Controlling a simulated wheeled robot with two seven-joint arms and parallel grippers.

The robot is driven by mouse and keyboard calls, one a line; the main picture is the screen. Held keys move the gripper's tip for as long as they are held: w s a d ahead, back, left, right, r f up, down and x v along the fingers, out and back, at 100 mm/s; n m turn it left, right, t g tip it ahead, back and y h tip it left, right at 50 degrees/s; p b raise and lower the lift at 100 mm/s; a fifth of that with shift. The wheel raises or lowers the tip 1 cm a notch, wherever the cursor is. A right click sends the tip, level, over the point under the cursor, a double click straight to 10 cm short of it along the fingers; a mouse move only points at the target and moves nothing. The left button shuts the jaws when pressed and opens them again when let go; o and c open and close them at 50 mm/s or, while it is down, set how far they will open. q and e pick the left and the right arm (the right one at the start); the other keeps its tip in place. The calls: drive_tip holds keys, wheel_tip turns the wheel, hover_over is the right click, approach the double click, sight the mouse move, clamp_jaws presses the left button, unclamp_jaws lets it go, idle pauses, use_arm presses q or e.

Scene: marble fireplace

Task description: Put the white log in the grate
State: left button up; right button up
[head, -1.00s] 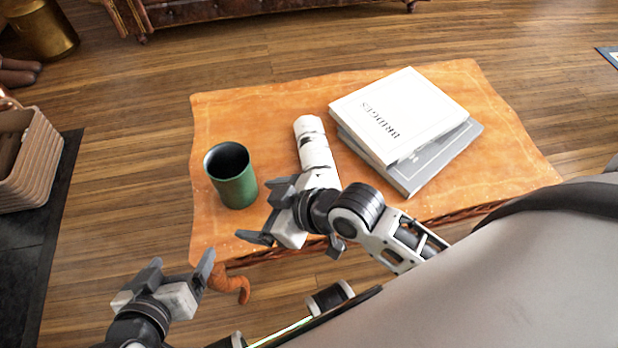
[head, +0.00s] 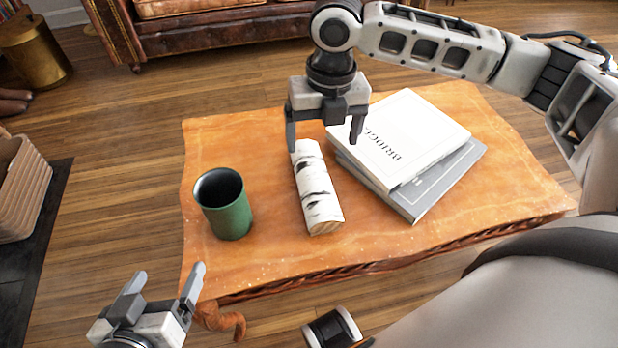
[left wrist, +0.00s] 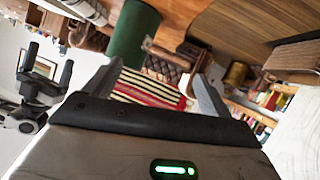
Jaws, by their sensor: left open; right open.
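The white birch log (head: 316,192) lies on the orange-topped table (head: 270,262), between a green cup and a stack of books. My right gripper (head: 324,146) is open and points down above the far end of the log, one finger on each side in the picture; I cannot tell the height gap. My left gripper (head: 166,284) is open and empty in front of the table's near left corner. In the left wrist view its fingers (left wrist: 155,82) are spread with nothing between them. The grate is not in view.
The green cup (head: 225,206) stands left of the log; it also shows in the left wrist view (left wrist: 133,33). White and grey books (head: 405,140) lie close on the right. A woven basket (head: 22,190) stands on the dark slab at far left. A leather sofa (head: 200,30) is behind.

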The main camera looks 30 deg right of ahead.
drive_tip(key=b, duration=0.4)
hover_over(317, 188)
drive_tip(key=f, duration=0.9)
drive_tip(key=shift+d+f, duration=0.15)
drive_tip(key=shift+d, duration=0.25)
drive_tip(key=shift+a+f+b, duration=0.1)
drive_tip(key=shift+f+b, duration=0.2)
drive_tip(key=shift+f, duration=0.55)
drive_tip(key=f, duration=0.1)
drive_tip(key=f+b, duration=0.2)
drive_tip(key=shift+s+a+f, duration=0.15)
drive_tip(key=shift+a+f, duration=0.1)
drive_tip(key=shift+f, duration=0.15)
drive_tip(key=shift+f+b, duration=0.4)
drive_tip(key=shift+f, duration=0.05)
drive_tip(key=shift+r, duration=0.1)
drive_tip(key=c, duration=1.5)
use_arm(q)
drive_tip(key=d+r+t+h, duration=0.1)
drive_tip(key=d+r+n+t+h, duration=0.1)
drive_tip(key=r, duration=0.1)
drive_tip(key=shift+d+r+n+t+h, duration=0.1)
drive_tip(key=shift+n+t+h, duration=0.2)
use_arm(e)
drive_tip(key=shift+r, duration=0.15)
